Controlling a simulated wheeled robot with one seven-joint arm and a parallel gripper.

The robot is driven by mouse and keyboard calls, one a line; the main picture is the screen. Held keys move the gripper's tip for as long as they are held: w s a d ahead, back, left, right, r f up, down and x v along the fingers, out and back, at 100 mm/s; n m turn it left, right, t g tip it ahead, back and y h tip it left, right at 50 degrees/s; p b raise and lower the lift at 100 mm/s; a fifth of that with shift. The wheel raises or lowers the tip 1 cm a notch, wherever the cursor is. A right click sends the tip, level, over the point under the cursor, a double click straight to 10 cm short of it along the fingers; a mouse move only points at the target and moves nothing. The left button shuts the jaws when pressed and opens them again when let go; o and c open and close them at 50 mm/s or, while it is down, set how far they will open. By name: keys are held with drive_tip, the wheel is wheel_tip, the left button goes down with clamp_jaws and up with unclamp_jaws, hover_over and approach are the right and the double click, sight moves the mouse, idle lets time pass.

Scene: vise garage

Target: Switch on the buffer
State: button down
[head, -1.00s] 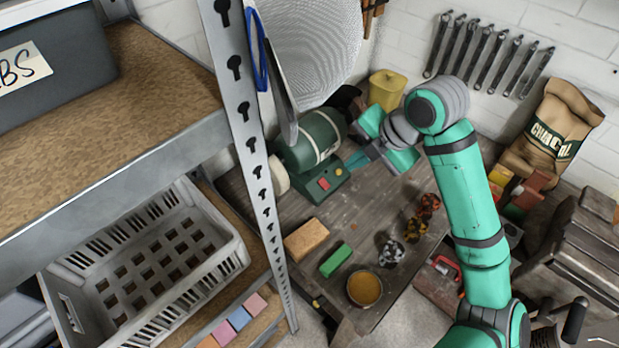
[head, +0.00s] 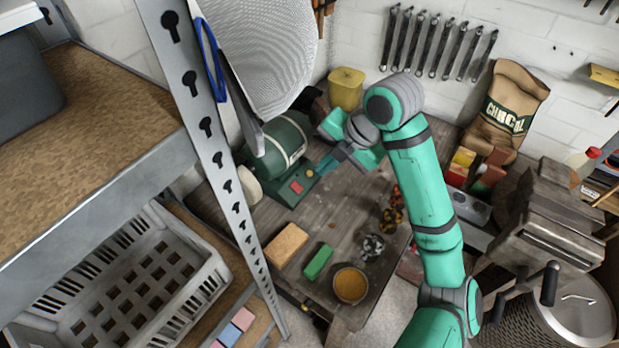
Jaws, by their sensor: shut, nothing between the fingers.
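The buffer is a green bench machine (head: 285,145) with a pale band around its body and a pale wheel at its left end. It stands on the wooden bench. Its green base carries a red switch (head: 296,187) and a small yellowish round button (head: 310,173) on the front. My gripper (head: 320,168) is shut and empty. Its fingertips are right beside the yellowish button, at the right end of the base. I cannot tell whether they touch it. My wrist hides part of the bench behind the buffer.
A tan block (head: 287,244), a green block (head: 318,262) and a bowl (head: 351,285) lie on the bench front. A yellow container (head: 346,88) stands behind.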

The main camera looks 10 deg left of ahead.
sight(300, 190)
drive_tip(key=x, duration=1.3)
drive_tip(key=shift+a+f, duration=0.25)
drive_tip(key=shift+f, duration=0.1)
